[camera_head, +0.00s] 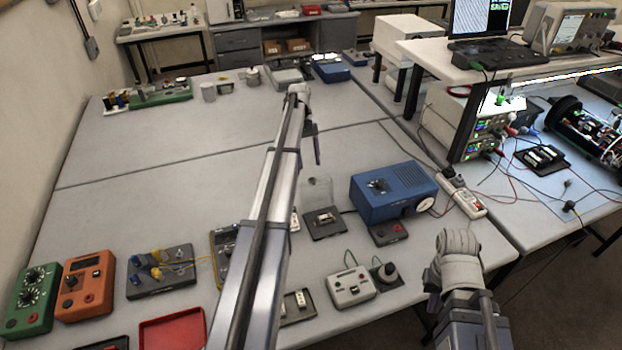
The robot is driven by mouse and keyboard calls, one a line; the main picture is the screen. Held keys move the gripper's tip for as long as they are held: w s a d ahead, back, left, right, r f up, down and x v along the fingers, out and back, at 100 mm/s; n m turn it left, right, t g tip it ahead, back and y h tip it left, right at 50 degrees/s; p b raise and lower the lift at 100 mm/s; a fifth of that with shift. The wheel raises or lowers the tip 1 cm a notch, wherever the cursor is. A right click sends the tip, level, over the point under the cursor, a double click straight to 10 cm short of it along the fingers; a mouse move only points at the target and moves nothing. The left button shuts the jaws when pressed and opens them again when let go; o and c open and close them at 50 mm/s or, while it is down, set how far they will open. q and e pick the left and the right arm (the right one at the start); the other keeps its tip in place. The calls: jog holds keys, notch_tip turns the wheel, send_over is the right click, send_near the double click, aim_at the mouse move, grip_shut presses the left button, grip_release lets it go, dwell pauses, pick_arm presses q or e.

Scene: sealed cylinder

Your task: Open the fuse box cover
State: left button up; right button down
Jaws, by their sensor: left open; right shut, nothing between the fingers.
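The fuse box (325,224) is a small dark base with a light part in its middle, on the grey table near the centre. A clear cover (318,191) appears to stand raised at its back edge; its outline is faint. My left arm reaches far over the table, and its gripper (316,152) points down above and behind the cover, apart from it in the picture. It is open, with no object seen in it. My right gripper (432,302) is low at the right, beyond the table's front-right edge, shut and empty, partly hidden by its own wrist.
A blue box (393,191) with a white dial stands right of the fuse box. A grey button box (350,287) is in front. Orange (86,285) and green (34,301) meters and a red tray (172,330) are at left. The table's middle left is clear.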

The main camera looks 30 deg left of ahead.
aim_at(315, 192)
pick_arm(q)
jog(key=b+x, duration=0.5)
jog(key=x, duration=0.1)
grip_shut()
dwell(0.5)
dwell(0.9)
